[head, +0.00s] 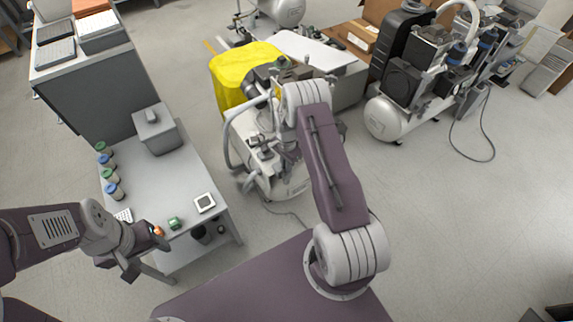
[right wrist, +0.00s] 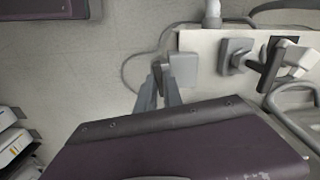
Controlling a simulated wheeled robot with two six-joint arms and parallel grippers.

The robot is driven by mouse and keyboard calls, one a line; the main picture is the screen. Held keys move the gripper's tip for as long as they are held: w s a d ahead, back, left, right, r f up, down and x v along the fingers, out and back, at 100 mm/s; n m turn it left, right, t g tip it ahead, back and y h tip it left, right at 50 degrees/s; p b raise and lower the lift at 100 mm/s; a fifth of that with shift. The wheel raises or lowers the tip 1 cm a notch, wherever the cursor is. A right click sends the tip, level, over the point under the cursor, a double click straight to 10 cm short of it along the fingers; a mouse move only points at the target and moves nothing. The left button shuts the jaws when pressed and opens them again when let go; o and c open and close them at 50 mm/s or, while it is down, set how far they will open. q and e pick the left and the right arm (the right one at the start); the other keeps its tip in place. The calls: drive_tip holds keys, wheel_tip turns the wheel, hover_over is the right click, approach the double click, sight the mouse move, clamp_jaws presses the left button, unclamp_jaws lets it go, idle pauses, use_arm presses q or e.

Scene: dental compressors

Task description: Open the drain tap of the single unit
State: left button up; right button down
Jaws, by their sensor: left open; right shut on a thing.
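The single unit is the compressor with a white tank (head: 293,186) in the middle of the head view, partly hidden behind my right arm. In the right wrist view its pale side (right wrist: 205,45) shows at the upper right. My right gripper (right wrist: 160,82) is low at the unit's side, beside a grey block (right wrist: 183,69). Its fingers are shut on a small part, apparently the drain tap, which is mostly hidden between them. I cannot tell the tap's angle. My left gripper (head: 146,254) is open and empty near the front edge of the grey bench.
The grey bench (head: 150,185) holds a grey box (head: 157,130), several capped jars, a green item (head: 174,223) and a white device (head: 204,203). A yellow cloth (head: 235,75) hangs behind the unit. A larger compressor (head: 395,117) stands at right. Floor right of my arm is clear.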

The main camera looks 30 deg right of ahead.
drive_tip(key=n+p, duration=0.1)
drive_tip(key=n, duration=0.2)
drive_tip(key=shift+n, duration=0.4)
drive_tip(key=n+p, duration=0.1)
drive_tip(key=n, duration=0.3)
drive_tip(key=shift+n, duration=0.3)
drive_tip(key=n, duration=0.3)
drive_tip(key=shift+n+p, duration=0.4)
drive_tip(key=shift+n, duration=1.7)
drive_tip(key=c, duration=1.5)
unclamp_jaws()
